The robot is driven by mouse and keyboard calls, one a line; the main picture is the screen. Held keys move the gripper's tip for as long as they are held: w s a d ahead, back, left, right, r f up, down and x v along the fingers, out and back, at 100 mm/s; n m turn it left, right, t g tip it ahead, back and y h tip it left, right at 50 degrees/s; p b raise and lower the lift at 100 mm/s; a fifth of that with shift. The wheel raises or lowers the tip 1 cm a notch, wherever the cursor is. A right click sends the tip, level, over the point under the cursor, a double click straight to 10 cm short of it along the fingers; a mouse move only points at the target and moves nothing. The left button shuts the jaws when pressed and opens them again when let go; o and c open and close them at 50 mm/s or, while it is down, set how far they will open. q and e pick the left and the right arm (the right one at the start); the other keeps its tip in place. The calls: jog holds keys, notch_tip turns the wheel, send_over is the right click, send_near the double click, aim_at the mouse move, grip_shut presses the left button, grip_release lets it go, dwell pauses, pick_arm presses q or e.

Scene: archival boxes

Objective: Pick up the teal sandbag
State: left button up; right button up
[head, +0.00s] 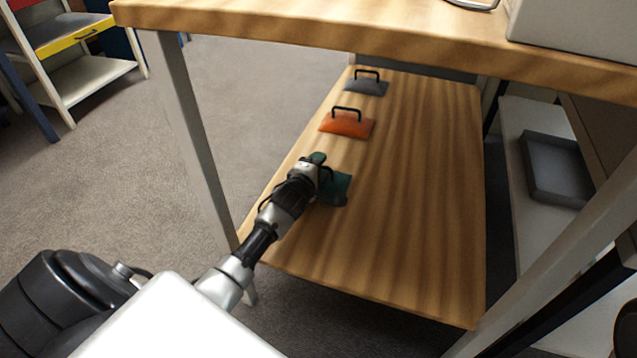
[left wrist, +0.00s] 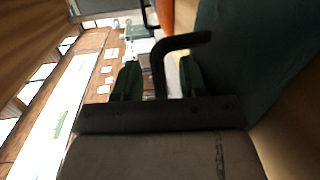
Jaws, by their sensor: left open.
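The teal sandbag (head: 338,190) lies on the lower wooden shelf, partly hidden behind my left gripper (head: 320,164). In the left wrist view the sandbag (left wrist: 255,50) fills the upper right, and its black handle (left wrist: 182,41) reaches out toward the left. My left gripper (left wrist: 158,82) is open, with one green-tipped finger on each side of the handle's bar in that view. The bar appears to lie between the fingers with gaps on both sides. I cannot tell how deep it sits. My right gripper is not in view.
An orange sandbag (head: 347,124) and a grey sandbag (head: 366,87) lie farther back on the lower shelf (head: 420,200). The wooden tabletop (head: 300,28) overhangs the shelf, and a metal leg (head: 195,140) stands left of my arm. The shelf's right side is clear.

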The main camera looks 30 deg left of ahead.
pick_arm(q)
grip_shut()
dwell(1.2)
jog(key=shift+r, duration=0.15)
